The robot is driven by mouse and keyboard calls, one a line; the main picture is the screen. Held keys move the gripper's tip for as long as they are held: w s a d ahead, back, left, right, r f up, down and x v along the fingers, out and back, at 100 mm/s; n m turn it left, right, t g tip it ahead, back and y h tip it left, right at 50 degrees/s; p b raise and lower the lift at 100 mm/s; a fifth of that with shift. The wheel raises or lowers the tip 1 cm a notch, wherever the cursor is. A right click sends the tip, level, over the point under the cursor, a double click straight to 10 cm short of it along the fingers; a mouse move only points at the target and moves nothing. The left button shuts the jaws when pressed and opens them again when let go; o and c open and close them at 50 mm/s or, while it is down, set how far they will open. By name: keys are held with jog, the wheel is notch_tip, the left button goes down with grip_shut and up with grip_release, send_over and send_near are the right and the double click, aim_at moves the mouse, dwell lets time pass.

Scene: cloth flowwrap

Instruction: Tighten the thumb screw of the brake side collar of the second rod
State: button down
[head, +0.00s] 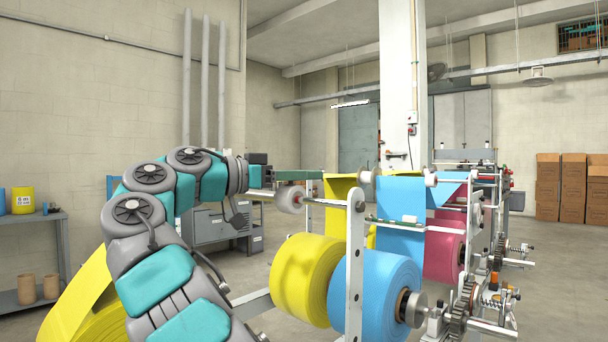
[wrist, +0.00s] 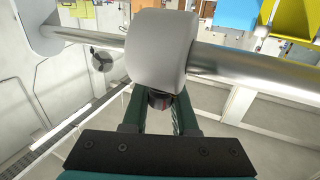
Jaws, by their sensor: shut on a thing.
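In the wrist view a thick white collar (wrist: 161,50) sits around a shiny metal rod (wrist: 245,72). A small dark screw head (wrist: 159,100) sticks out of the collar's near side. My gripper (wrist: 160,108) has its two dark green fingers closed on this screw head, one on each side. The fingers partly hide the screw. In the head view a white collar-like piece (head: 290,201) shows on a rod just right of the end of my arm. My fingertips cannot be made out there.
A yellow roll (head: 305,279) and a blue roll (head: 372,296) hang low in the machine frame, with a pink roll (head: 443,250) behind. A rounded white plate (wrist: 37,28) is on the rod's left end.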

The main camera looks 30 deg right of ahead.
jog(key=shift+m+g, duration=0.5)
jog(key=shift+g, duration=0.5)
jog(key=shift+s+r+m+g, duration=0.1)
jog(key=shift+s+m+g, duration=0.15)
jog(key=shift+m+g, duration=0.2)
dwell(0.3)
jog(key=c, duration=0.7)
grip_release()
jog(key=shift+w+n+t, duration=0.1)
jog(key=shift+n+t, duration=0.85)
jog(key=shift+t, duration=0.5)
jog(key=shift+w+n+t+b, duration=0.2)
jog(key=shift+n+t+b, duration=0.1)
jog(key=shift+n+t, duration=0.3)
jog(key=shift+t, duration=0.6)
